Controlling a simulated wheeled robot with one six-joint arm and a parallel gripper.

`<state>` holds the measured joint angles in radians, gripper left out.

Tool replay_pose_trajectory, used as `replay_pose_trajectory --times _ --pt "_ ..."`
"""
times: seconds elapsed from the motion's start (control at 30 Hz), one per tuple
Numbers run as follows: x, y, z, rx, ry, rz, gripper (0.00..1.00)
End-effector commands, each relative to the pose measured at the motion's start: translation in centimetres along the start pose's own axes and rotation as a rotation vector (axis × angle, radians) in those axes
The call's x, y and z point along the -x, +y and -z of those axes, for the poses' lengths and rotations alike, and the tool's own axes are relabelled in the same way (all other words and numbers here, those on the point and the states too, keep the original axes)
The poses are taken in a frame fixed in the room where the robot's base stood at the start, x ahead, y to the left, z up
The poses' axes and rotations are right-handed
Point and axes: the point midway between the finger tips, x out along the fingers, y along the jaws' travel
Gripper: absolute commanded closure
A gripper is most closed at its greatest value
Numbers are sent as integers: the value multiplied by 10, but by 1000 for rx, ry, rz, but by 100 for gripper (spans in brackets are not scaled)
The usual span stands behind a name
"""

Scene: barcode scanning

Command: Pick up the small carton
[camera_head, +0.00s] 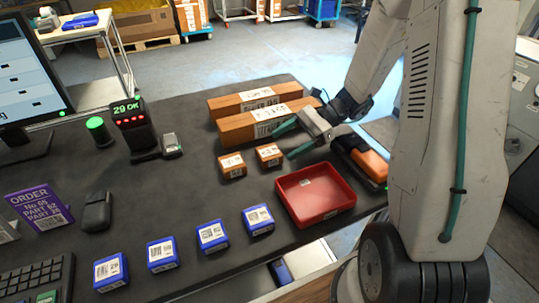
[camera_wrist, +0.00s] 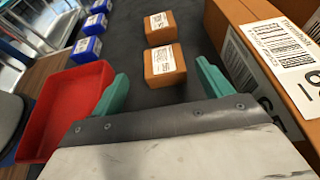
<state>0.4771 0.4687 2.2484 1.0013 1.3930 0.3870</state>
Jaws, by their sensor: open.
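Two small orange cartons with white labels stand side by side on the dark table. The left small carton (camera_head: 232,165) and the right small carton (camera_head: 269,155) are in front of the long boxes in the head view. In the wrist view, the nearer small carton (camera_wrist: 164,66) lies just ahead of my fingertips, and the farther small carton (camera_wrist: 160,28) is beyond it. My gripper (camera_head: 283,140) is open and empty, with its green fingers apart. In the wrist view, my gripper (camera_wrist: 162,84) has one finger on each side of the nearer carton's near end.
Two long orange boxes (camera_head: 250,99) lie behind the cartons, close to my right finger in the wrist view. A red tray (camera_head: 316,194) sits in front. Several blue boxes (camera_head: 213,235) line the front. A scanner stand (camera_head: 134,125) and monitor (camera_head: 32,75) are at the left.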

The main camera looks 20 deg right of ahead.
Motion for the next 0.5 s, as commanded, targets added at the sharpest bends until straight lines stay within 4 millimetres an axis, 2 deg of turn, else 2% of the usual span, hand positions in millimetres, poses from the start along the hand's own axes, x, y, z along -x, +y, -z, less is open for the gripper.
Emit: replay_pose_trajectory --times 0.33,0.5 --pt "-48 -5 6 2 1 -6 22" --pt "-63 -5 6 3 3 -3 22"
